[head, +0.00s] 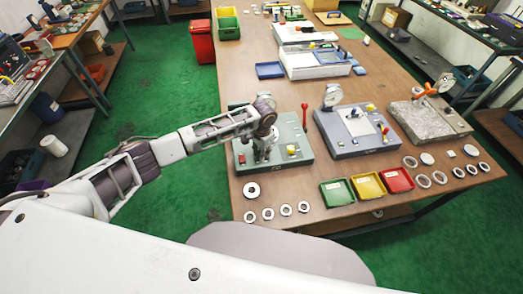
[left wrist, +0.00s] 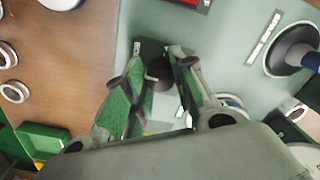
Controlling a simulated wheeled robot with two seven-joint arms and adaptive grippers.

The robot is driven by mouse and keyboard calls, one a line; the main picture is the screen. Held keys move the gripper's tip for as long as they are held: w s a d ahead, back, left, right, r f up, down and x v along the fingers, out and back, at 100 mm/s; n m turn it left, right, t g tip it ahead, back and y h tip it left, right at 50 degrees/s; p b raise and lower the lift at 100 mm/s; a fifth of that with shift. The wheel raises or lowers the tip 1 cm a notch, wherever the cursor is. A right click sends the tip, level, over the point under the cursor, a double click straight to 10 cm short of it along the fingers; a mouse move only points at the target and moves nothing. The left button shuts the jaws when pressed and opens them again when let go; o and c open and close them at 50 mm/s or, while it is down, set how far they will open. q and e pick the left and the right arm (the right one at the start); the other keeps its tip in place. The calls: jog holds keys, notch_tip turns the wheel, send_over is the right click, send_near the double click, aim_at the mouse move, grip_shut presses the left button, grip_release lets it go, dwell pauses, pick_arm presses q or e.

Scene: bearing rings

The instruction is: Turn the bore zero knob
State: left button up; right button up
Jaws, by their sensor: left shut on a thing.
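The bore gauge station (head: 312,158) is a grey-green base at the near left of the bench, with a red lever (head: 304,115) and a yellow knob (head: 292,150). My left gripper (head: 264,150) is down over the left half of this base. In the left wrist view its two green-padded fingers (left wrist: 162,68) close around a dark round knob (left wrist: 165,78) on a black block. The bore zero knob appears to be this dark one; the fingers hide part of it. In the head view the gripper hides it. My right gripper is in neither view.
A second gauge station (head: 352,138) and a granite block with a stand (head: 428,118) stand to the right. Green (head: 337,192), yellow (head: 368,186) and red (head: 397,180) trays lie in front. Several metal rings (head: 251,190) lie along the near edge.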

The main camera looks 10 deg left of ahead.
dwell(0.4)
pick_arm(q)
jog(key=o, duration=1.1)
jog(key=shift+c, duration=0.2)
jog(key=shift+r, duration=0.15)
notch_tip(320, 180, up, 12)
jog(key=shift+d, duration=0.2)
jog(key=shift+s+f, duration=0.15)
jog(key=shift+f, duration=0.05)
